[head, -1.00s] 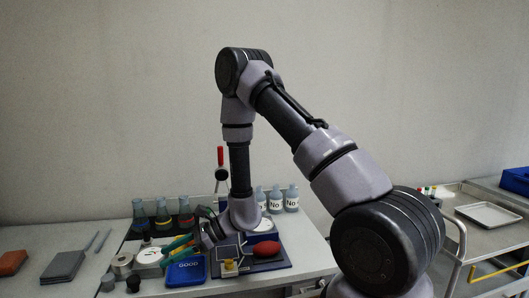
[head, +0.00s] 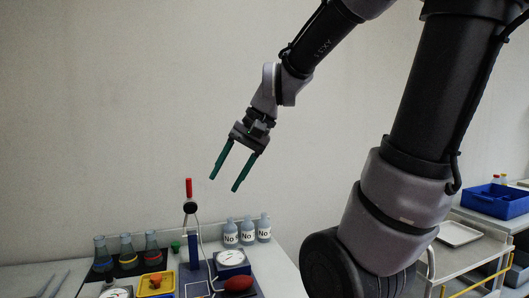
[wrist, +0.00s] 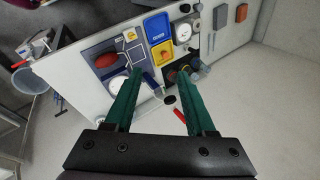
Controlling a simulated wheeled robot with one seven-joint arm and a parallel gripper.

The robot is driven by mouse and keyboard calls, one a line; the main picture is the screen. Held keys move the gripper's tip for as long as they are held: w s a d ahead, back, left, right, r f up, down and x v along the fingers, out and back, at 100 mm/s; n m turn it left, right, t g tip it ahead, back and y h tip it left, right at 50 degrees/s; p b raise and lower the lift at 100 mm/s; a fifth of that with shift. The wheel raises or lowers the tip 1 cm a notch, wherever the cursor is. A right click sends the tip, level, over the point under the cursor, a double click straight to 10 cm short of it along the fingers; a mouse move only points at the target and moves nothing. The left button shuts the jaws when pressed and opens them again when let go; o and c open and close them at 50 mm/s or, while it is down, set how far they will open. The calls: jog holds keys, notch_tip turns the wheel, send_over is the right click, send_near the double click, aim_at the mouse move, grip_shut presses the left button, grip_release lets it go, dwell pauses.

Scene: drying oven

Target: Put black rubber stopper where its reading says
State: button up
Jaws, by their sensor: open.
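My gripper (head: 226,173) is open and empty, held high above the bench with its green fingers pointing down. In the wrist view its fingers (wrist: 160,105) spread apart with nothing between them. Small dark pieces (wrist: 186,8) lie past the blue tray (wrist: 157,27) at the top of the wrist view; I cannot tell for sure which is the black rubber stopper. A yellow tray (head: 157,284) holds a small orange-yellow piece. A stand with a red handle (head: 189,188) and a black round head (head: 190,207) rises below my gripper. Dial instruments (head: 232,262) (wrist: 184,30) face upward; their readings are illegible.
Flasks (head: 127,252) and "No" bottles (head: 247,231) line the back of the bench. A red bulb (head: 239,284) lies on the dark mat. The air around my gripper is clear.

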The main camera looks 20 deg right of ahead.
jog(key=s+d+r+t+h, duration=0.3)
jog(key=d+r+t, duration=0.1)
jog(key=d, duration=0.3)
jog(key=shift+d+r+n, duration=0.25)
jog(key=shift+r+n, duration=0.15)
jog(key=shift+r, duration=0.2)
